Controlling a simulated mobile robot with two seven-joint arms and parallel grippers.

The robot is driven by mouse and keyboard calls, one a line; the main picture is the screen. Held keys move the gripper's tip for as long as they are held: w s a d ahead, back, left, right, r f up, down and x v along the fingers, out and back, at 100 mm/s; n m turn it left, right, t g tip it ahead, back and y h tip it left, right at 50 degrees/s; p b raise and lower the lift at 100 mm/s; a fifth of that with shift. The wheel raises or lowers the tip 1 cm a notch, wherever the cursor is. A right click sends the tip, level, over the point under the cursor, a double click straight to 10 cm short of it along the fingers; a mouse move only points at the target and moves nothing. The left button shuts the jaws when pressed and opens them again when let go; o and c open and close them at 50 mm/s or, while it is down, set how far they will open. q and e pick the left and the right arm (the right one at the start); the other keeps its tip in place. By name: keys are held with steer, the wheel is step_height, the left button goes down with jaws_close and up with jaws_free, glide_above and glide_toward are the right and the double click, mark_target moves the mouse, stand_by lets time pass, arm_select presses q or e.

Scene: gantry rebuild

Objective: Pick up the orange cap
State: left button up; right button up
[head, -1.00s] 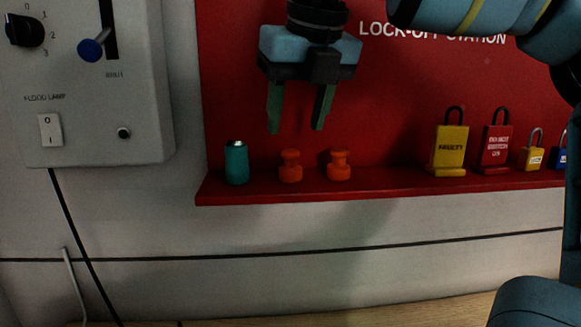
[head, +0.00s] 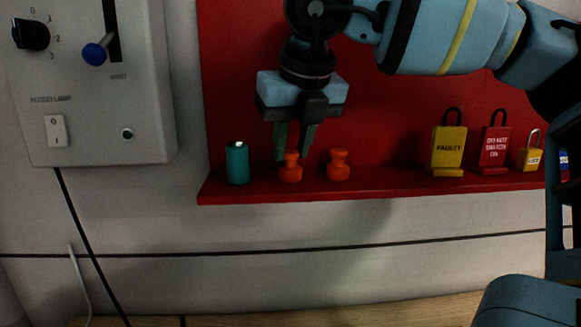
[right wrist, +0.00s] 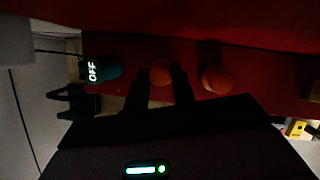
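Two orange caps stand on the red shelf: the left cap (head: 290,171) and the right cap (head: 338,167). My right gripper (head: 293,157) is open and points down at the left cap, with its fingertips beside the cap's top. In the right wrist view the left cap (right wrist: 160,75) shows between the two dark fingers, with gaps that look clear. The right cap (right wrist: 217,80) is outside the fingers there. I cannot tell whether either finger touches the left cap. My left gripper is not in view.
A teal cylinder (head: 237,163) stands left of the caps; its top reads OFF in the right wrist view (right wrist: 105,71). A yellow padlock (head: 448,148) and a red padlock (head: 495,146) stand further right. The red shelf (head: 390,187) is clear between caps and padlocks. A grey switch box (head: 95,130) hangs at left.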

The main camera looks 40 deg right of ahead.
mark_target(287, 150)
steer(key=c, duration=0.4)
steer(key=shift+r, duration=0.15)
steer(key=shift+c, duration=0.2)
steer(key=shift+r, duration=0.55)
steer(key=shift+b+v, duration=0.45)
steer(key=shift+v, duration=0.7)
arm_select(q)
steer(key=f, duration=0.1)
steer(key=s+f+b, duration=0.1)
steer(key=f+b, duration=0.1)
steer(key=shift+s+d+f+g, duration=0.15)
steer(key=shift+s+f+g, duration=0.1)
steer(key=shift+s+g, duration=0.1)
arm_select(e)
steer(key=s+a+r, duration=0.1)
steer(key=s+a, duration=0.8)
steer(key=s, duration=0.2)
steer(key=shift+s+a+r, duration=0.25)
steer(key=shift+s+a, duration=0.05)
steer(key=shift+a, duration=0.1)
